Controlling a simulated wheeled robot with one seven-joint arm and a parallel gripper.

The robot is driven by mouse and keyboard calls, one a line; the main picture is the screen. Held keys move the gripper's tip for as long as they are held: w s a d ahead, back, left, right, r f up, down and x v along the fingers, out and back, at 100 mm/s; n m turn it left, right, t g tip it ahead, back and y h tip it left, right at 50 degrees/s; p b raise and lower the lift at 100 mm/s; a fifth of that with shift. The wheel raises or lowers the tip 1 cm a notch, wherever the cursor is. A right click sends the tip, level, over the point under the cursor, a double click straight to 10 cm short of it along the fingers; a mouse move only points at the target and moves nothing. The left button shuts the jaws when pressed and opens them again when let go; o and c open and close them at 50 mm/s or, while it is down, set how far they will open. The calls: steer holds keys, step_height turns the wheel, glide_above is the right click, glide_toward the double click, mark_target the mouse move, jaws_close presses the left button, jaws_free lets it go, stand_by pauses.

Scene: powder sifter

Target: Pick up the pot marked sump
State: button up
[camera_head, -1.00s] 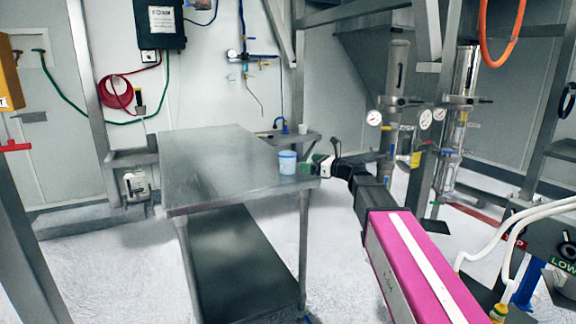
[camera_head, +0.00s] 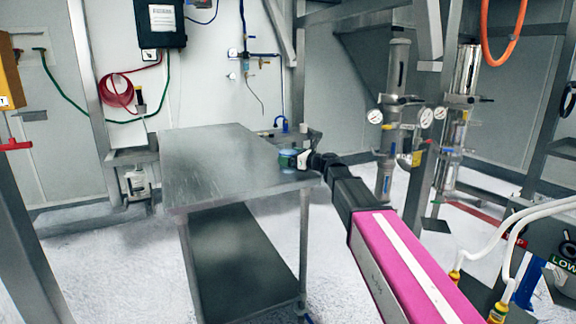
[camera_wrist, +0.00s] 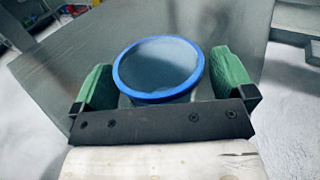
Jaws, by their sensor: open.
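The pot (camera_head: 288,153) stands near the right edge of the steel table (camera_head: 215,165), mostly hidden behind my gripper in the head view. In the wrist view the pot (camera_wrist: 158,68) shows a blue rim and a grey-blue top; any marking on its side is hidden. My gripper (camera_wrist: 165,80) is open, with a green finger on each side of the pot. A narrow gap shows between the right finger and the rim, and the left finger is close to the rim. In the head view my gripper (camera_head: 297,160) is at the table's right edge.
The rest of the tabletop is bare. A small side shelf with a blue tap (camera_head: 283,123) is behind the table. Metal columns with gauges (camera_head: 390,115) stand to the right of my arm. A lower shelf (camera_head: 240,260) is under the table.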

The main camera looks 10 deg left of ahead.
steer(key=c, duration=1)
steer(key=shift+o, duration=0.2)
steer(key=shift+r, duration=0.1)
